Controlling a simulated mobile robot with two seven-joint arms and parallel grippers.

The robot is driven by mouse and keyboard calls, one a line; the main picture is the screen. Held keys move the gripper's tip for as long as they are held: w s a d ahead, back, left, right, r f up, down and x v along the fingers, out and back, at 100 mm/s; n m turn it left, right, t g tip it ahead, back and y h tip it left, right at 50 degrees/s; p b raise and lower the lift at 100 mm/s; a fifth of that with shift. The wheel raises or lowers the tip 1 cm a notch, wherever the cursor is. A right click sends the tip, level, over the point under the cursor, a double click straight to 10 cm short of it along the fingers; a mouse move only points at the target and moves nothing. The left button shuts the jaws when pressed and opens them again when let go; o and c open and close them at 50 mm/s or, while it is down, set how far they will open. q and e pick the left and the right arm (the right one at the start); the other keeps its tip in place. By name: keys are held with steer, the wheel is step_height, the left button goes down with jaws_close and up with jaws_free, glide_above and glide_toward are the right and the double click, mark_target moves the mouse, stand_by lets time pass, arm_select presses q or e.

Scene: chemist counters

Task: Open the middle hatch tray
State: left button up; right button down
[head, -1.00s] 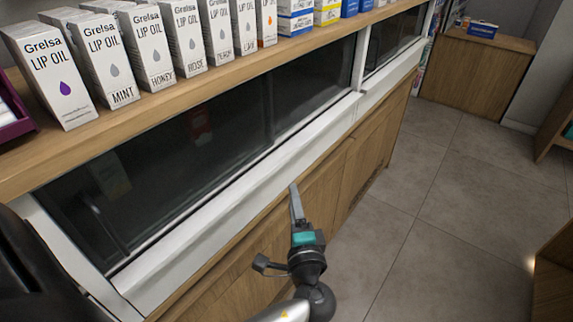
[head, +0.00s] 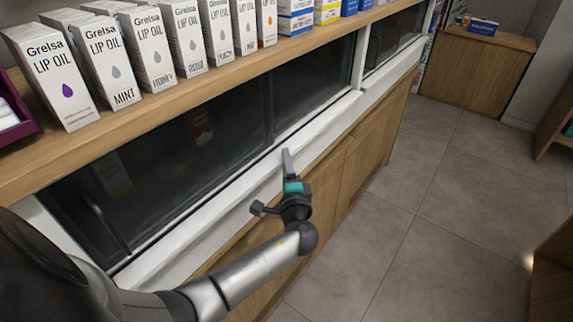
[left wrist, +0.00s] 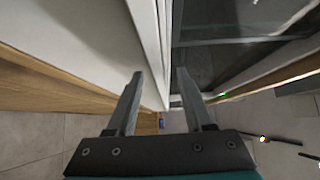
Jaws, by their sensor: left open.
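The hatch front is a row of dark glass panels (head: 315,85) in a white frame (head: 235,194) under the wooden shelf. I cannot tell for certain which part is the middle hatch tray. My left gripper (head: 287,155) is over the white frame's lower strip, just below the glass, with its fingers pointing towards it. The white frame (left wrist: 75,35) lies to the left of the fingers and dark glass (left wrist: 235,65) to the right. Contact cannot be told. My right gripper is not in view.
Several lip oil boxes (head: 106,60) stand on the wooden shelf (head: 170,110) above the glass. Wooden cabinet doors (head: 355,165) lie below the frame. The tiled floor (head: 430,220) to the right is clear. A wooden counter (head: 475,75) stands at the back right.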

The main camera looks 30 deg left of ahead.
arm_select(q)
jaws_close()
stand_by(1.3)
